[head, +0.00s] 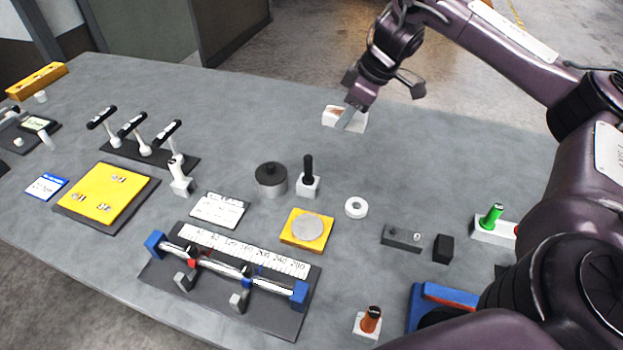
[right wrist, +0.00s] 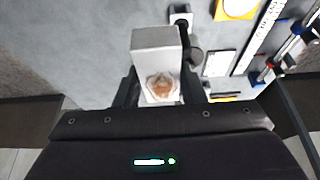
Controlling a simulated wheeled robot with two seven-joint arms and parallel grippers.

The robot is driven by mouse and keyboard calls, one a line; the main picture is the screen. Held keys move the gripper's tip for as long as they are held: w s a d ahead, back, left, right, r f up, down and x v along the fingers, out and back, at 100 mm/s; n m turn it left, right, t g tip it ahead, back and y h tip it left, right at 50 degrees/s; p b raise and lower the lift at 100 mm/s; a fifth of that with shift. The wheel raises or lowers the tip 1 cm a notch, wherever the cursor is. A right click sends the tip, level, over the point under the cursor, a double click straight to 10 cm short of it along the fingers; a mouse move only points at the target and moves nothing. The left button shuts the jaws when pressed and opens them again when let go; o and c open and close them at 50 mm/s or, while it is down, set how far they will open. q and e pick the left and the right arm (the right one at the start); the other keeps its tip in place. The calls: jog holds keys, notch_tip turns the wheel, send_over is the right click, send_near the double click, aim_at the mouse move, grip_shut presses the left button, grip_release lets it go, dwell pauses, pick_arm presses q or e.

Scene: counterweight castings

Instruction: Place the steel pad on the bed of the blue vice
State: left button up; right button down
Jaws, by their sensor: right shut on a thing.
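My right gripper (head: 352,108) is shut on a pale block with a rusty brown patch (head: 331,116), over the far part of the table. In the right wrist view the block (right wrist: 155,40) sits between the fingers; whether it touches the table is unclear. A round grey disc (head: 312,228), which looks like the steel pad, lies flat on a yellow square plate (head: 290,238). A blue thing with a red-orange strip (head: 415,308), possibly the blue vice, stands at the lower right, partly hidden by my arm; its bed is not clear. My left gripper is out of view.
A rail fixture with blue ends (head: 299,294) and a ruler lies at the front. A dark-knobbed cylinder (head: 271,181), a black-handled block (head: 308,184) and a white ring (head: 356,207) stand mid-table. The far middle is mostly clear.

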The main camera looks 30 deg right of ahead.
jog(key=b, duration=0.8)
send_over(336, 184)
jog(key=s, duration=0.1)
notch_tip(336, 184, down, 11)
jog(key=f, duration=0.3)
jog(key=shift+s+d+f, duration=0.1)
jog(key=shift+d+f, duration=0.1)
jog(key=shift+d, duration=0.2)
jog(key=shift+f, duration=2.6)
jog(key=c, duration=0.9)
grip_release()
jog(key=shift+f, duration=0.15)
jog(key=shift+p+v, duration=1)
jog(key=shift+v, duration=5.15)
